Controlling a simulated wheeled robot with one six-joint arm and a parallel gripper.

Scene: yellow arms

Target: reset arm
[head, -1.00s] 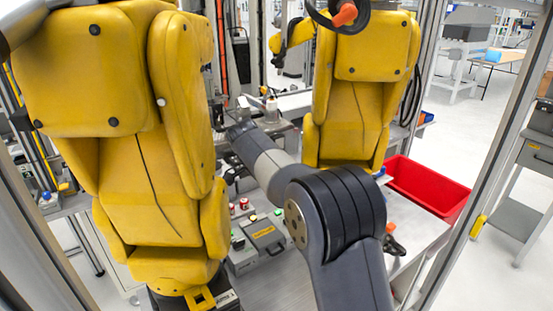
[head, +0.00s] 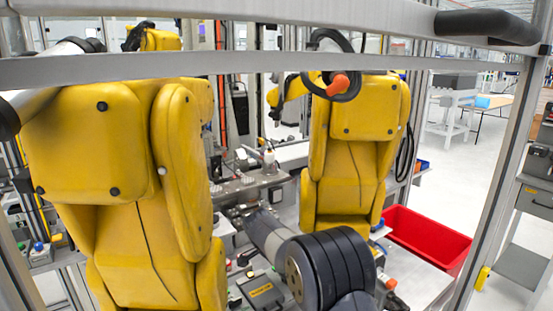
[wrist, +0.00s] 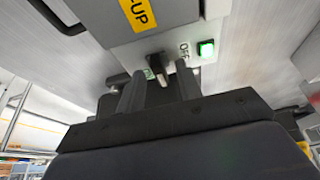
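My gripper (wrist: 160,90) shows in the wrist view with its two dark fingers apart. A black rotary switch (wrist: 156,62) on a grey control box (wrist: 135,40) shows between and just beyond the fingertips; I cannot tell whether they touch it. In the head view my dark grey arm (head: 335,270) reaches forward from the bottom edge between two yellow robot arms; my gripper is hidden there.
The left yellow arm (head: 130,180) and the right yellow arm (head: 355,150) stand close on both sides. Metal frame bars (head: 250,69) cross the top. A grey box with a yellow label (head: 262,292) sits on the bench. A red bin (head: 425,238) stands at the right.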

